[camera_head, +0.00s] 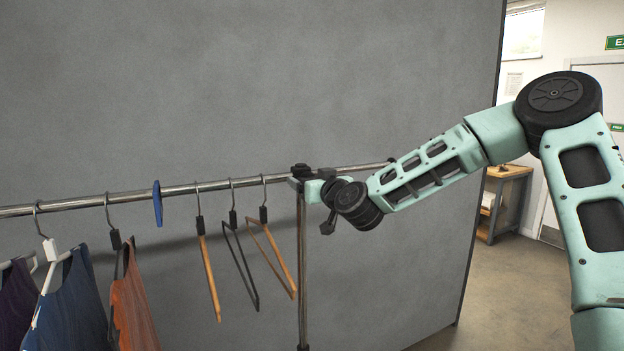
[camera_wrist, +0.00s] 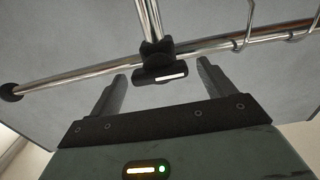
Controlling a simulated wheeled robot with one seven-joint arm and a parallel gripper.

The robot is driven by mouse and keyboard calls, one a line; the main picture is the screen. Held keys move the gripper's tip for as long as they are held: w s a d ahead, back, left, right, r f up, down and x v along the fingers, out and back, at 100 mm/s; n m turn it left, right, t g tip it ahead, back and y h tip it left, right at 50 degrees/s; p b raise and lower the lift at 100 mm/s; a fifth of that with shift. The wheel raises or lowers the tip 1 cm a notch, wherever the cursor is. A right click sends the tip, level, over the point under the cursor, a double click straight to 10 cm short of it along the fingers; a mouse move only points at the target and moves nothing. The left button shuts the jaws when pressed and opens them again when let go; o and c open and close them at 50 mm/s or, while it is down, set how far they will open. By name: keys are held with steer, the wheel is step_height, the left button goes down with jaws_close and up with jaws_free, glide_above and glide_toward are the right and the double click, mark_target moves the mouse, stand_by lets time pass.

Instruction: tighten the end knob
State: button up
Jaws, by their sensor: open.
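A black knob with a white stripe (camera_wrist: 162,74) sits on the dark clamp (camera_wrist: 156,50) where the upright post meets the rail. My gripper (camera_wrist: 162,69) is open, with one finger on each side of the knob and a visible gap to it on both sides. In the head view my gripper (camera_head: 298,183) is at the post's top, just below the black clamp top (camera_head: 300,169); its fingers are small there, and the knob is hidden. The rail's end has a round black cap (camera_wrist: 11,92), left in the wrist view.
The chrome rail (camera_head: 80,204) runs across, carrying a blue size divider (camera_head: 157,203), several bare hangers (camera_head: 208,275) and hung garments (camera_head: 132,308) at the left. A grey panel (camera_head: 250,80) stands close behind. Open floor and a wooden table (camera_head: 510,172) lie to the right.

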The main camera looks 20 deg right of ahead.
steer(key=c, duration=1)
steer(key=shift+d+f+m+b, duration=0.15)
steer(key=shift+m+b, duration=2.85)
steer(key=shift+m, duration=1.5)
steer(key=shift+d+f+m+b, duration=0.1)
steer(key=shift+m+b, duration=2.9)
steer(key=shift+m, duration=1.5)
